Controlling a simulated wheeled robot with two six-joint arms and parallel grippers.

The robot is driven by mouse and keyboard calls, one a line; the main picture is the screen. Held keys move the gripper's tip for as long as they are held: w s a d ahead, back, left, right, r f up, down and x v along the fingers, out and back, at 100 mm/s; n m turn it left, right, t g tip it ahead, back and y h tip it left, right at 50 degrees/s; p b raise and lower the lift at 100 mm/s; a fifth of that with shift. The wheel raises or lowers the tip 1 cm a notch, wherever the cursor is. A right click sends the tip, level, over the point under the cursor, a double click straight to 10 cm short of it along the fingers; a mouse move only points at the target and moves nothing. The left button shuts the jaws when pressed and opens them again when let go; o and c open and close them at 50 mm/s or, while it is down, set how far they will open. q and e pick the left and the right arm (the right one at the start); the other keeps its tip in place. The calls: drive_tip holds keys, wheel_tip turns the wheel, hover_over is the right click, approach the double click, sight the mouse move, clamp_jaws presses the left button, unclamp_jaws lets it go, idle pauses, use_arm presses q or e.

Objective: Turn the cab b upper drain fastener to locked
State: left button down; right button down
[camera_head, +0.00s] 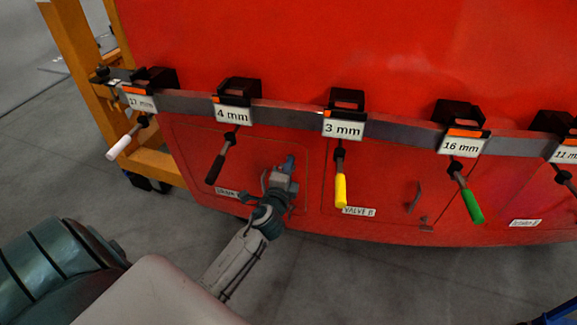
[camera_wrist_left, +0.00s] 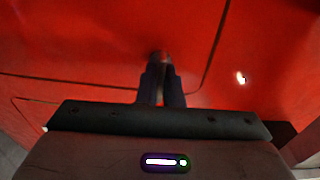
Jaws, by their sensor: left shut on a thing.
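The red nosecone panel (camera_head: 260,155) has an outlined hatch with a small label that seems to read drain (camera_head: 228,193). My left gripper (camera_head: 289,165) is at the upper right part of this hatch, pointing at the panel. In the left wrist view its two fingers (camera_wrist_left: 160,88) are close together, shut on a small dark fastener (camera_wrist_left: 159,57) on the red surface. The fingers and wrist hide most of the fastener, so its turn angle cannot be told. My right gripper is not in view.
A grey rail (camera_head: 284,115) crosses above the hatches. Handled tools hang from it, including a black one (camera_head: 215,168) left of my gripper and a yellow one (camera_head: 341,190) to its right. A valve B hatch (camera_head: 385,170) with a handle adjoins. An orange frame (camera_head: 75,55) stands left.

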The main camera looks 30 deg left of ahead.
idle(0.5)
use_arm(q)
drive_tip(key=c, duration=1.6)
unclamp_jaws()
drive_tip(key=shift+s+d+f, duration=0.1)
drive_tip(key=shift+s+f, duration=0.05)
drive_tip(key=shift+s, duration=0.2)
drive_tip(key=b+v, duration=0.3)
drive_tip(key=v, duration=0.7)
